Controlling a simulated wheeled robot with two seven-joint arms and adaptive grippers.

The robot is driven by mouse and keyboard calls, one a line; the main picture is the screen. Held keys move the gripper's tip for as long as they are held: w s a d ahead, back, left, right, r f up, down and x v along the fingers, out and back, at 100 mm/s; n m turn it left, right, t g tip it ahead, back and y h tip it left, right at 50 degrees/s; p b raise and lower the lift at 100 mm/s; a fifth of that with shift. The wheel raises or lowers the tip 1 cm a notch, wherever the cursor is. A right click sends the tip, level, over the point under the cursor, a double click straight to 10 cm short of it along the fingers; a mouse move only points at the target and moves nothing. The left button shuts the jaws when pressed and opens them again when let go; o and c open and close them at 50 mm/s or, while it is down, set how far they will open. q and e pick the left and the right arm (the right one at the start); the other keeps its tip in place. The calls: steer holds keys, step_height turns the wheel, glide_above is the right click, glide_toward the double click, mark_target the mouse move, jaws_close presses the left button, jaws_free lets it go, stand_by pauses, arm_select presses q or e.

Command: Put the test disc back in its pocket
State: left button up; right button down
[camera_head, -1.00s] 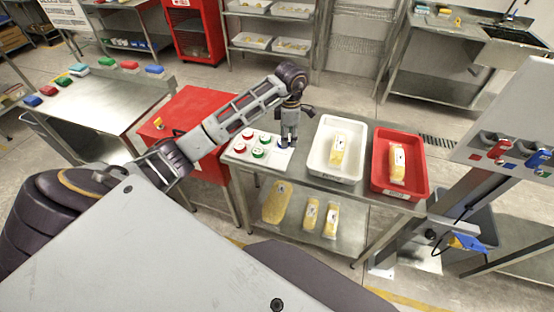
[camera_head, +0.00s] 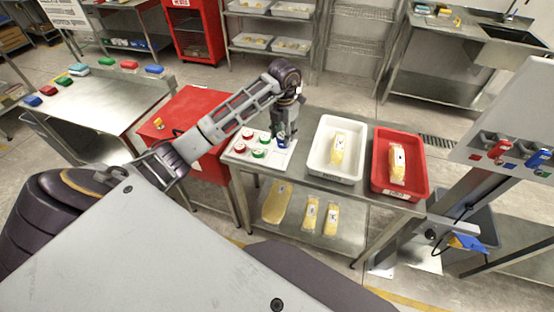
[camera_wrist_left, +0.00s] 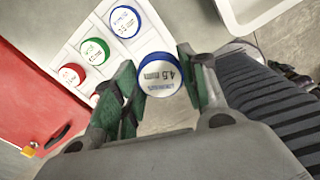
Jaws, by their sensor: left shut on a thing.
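The test disc (camera_wrist_left: 160,76), with a blue rim and a white top marked 4.5 mm, is between the fingers of my left gripper (camera_wrist_left: 162,72) in the left wrist view. The left gripper is shut on it, and it also shows in the head view (camera_head: 284,137) over the right part of the white disc tray (camera_head: 236,159). In the wrist view the disc appears beside the tray (camera_wrist_left: 80,52). The tray holds another blue disc (camera_wrist_left: 125,21), a green disc (camera_wrist_left: 95,51) and red discs. I cannot tell the disc's height above the tray; its pocket is not clearly visible.
A white bin (camera_head: 321,169) and a red bin (camera_head: 383,187), each with a yellow pack, stand right of the disc tray on the steel table. A red cabinet (camera_head: 190,112) stands to the left. Several yellow packs lie on the shelf below.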

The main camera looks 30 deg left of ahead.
arm_select(q)
steer(key=n, duration=0.6)
steer(key=shift+s+a+f, duration=0.1)
steer(key=shift+s+a, duration=0.15)
steer(key=shift+a, duration=0.1)
steer(key=n, duration=0.5)
steer(key=shift+s+a+n, duration=0.2)
steer(key=shift+a+n, duration=0.05)
steer(key=shift+n, duration=0.15)
steer(key=n, duration=0.6)
steer(key=shift+s+a, duration=0.15)
steer(key=shift+s, duration=0.05)
steer(key=n, duration=0.5)
steer(key=shift+s+n, duration=0.1)
steer(key=shift+n, duration=0.3)
steer(key=shift+f+p, duration=0.35)
steer(key=shift+f, duration=2.8)
